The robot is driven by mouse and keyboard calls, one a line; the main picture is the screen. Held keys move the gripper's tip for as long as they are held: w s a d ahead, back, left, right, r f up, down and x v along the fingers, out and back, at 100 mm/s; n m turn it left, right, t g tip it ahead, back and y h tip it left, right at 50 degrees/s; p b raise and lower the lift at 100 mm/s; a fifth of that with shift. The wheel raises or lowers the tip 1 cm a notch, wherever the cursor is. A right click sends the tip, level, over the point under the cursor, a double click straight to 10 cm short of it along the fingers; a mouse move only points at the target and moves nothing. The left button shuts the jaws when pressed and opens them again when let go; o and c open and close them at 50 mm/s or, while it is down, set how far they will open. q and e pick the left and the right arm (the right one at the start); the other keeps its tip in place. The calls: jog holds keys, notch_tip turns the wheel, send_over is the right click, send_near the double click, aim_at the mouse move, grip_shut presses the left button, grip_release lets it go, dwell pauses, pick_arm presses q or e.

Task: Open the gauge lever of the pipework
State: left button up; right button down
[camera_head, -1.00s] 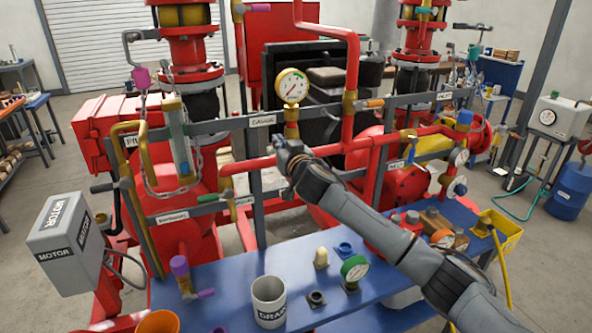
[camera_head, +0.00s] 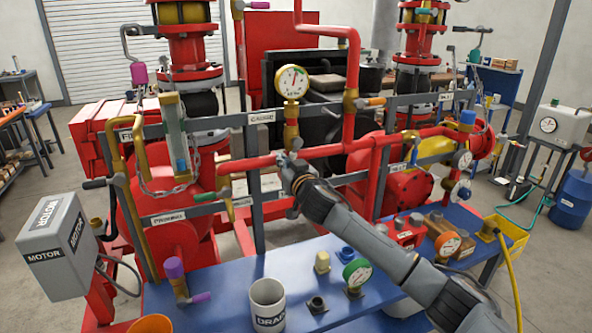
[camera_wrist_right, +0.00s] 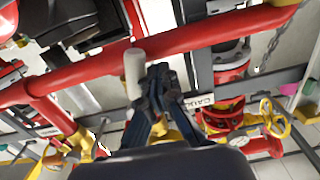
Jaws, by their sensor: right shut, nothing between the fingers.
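The round gauge (camera_head: 291,82) stands on a brass fitting (camera_head: 291,113) above the red horizontal pipe (camera_head: 330,150), beside the GAUGE label (camera_head: 261,118). My right gripper (camera_head: 286,160) is at the pipe just below this fitting. In the right wrist view its fingers (camera_wrist_right: 158,76) are shut and empty. A pale, rounded lever handle (camera_wrist_right: 134,72) stands close beside the fingers there, in front of the red pipe; I cannot tell whether they touch. In the head view this handle is largely hidden by my gripper. My left gripper is not in view.
Grey rails cross the skid around the gauge. An orange-handled lever (camera_head: 374,101) is to the right and a green-handled lever (camera_head: 208,196) lower left. The blue table (camera_head: 215,290) in front holds a DRAIN mug (camera_head: 268,303) and several fittings.

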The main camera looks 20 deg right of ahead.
jog(key=shift+d+f, duration=0.6)
jog(key=shift+d, duration=0.3)
jog(key=shift+a, duration=0.15)
jog(key=s+p, duration=0.1)
jog(key=s, duration=0.8)
jog(key=shift+a, duration=0.3)
